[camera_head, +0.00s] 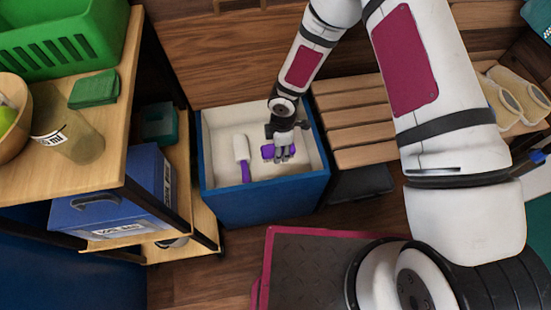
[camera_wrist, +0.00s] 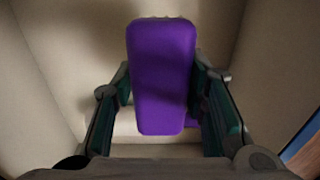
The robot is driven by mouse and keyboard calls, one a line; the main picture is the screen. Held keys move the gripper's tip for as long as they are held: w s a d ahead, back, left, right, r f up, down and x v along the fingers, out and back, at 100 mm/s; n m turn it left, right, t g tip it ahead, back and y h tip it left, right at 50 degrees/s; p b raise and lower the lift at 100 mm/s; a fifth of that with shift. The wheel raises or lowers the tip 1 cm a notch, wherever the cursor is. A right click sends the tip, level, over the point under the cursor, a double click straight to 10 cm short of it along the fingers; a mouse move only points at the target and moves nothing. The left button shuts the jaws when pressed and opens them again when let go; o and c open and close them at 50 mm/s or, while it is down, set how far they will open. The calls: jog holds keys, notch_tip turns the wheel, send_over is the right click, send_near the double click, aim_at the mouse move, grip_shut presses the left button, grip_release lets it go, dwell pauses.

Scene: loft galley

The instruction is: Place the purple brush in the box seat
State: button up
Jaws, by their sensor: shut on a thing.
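The box seat (camera_head: 262,200) is an open blue box with a cream inside, seen in the head view. My gripper (camera_head: 283,153) points down into it and is shut on the purple brush (camera_head: 267,151). In the wrist view the purple brush (camera_wrist: 162,75) sits between the two fingers (camera_wrist: 162,100), with pale bristle tips showing at its top edge. The cream walls surround it. I cannot tell whether the brush touches the box floor.
A white spatula-like tool (camera_head: 242,150) with a purple handle lies in the box, left of my gripper. A wooden shelf unit (camera_head: 125,115) stands close on the left, with a blue case (camera_head: 120,190). A slatted bench (camera_head: 350,120) adjoins the box on the right.

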jog(key=shift+f+b, duration=1)
jog(key=shift+f, duration=2.05)
jog(key=shift+f, duration=0.15)
jog(key=o, duration=1.1)
jog(key=r+p, duration=0.1)
jog(key=r, duration=0.3)
jog(key=r+p, duration=0.2)
jog(key=r, duration=0.2)
jog(key=r+p, duration=0.1)
jog(key=r, duration=0.3)
jog(key=shift+w+d+r+p, duration=0.2)
jog(key=shift+d+p, duration=0.05)
jog(key=shift+p, duration=0.15)
